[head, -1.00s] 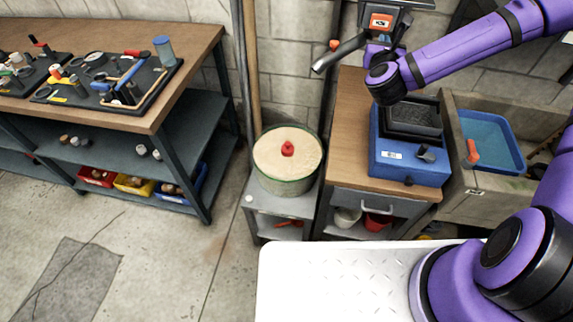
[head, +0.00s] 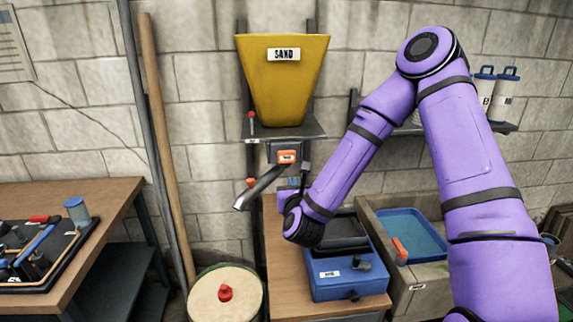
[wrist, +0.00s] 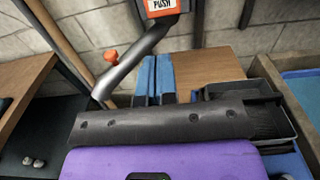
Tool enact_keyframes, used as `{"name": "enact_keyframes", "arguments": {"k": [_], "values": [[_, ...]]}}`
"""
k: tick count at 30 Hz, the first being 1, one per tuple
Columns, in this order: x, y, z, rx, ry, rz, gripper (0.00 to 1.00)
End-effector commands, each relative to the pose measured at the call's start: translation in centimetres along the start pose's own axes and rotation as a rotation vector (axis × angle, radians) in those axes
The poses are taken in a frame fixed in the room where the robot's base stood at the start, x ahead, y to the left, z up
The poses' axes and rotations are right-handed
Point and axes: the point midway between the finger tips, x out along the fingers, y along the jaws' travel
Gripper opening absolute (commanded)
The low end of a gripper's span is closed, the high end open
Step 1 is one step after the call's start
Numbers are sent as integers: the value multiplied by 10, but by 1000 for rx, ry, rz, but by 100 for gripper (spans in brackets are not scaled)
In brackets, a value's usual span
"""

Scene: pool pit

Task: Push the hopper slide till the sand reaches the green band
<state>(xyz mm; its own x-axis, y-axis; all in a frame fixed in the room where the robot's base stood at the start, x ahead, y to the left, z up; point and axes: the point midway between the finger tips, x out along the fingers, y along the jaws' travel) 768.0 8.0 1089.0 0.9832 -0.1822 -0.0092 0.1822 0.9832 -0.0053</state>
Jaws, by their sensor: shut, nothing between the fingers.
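The yellow hopper (head: 284,80) marked SAND stands on a wall shelf. Under it is a slide with an orange-red face (head: 287,157), also at the top of the wrist view, reading PUSH (wrist: 160,6). A grey chute (head: 262,186) slopes down left from it. My gripper (wrist: 154,62) is shut and empty, its fingers pointing up below the slide face, apart from it in the wrist view. In the head view my arm partly hides it. A round tub (head: 226,300) with a pale top, red knob and greenish rim stands below the chute; I cannot tell whether its top is sand.
A blue box with a dark tray (head: 345,275) sits on the wooden counter. A blue tray (head: 412,235) lies in the basin at right. A workbench with tools (head: 60,195) stands at left. Two poles (head: 165,150) lean on the wall.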

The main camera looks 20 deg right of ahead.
Motion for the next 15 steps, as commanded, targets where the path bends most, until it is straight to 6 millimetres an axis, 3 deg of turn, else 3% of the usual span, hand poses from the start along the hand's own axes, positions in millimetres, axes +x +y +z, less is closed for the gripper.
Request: {"name": "enact_keyframes", "arguments": {"k": [15], "values": [[-6, -3, 4, 5, -9, -8, 0]]}}
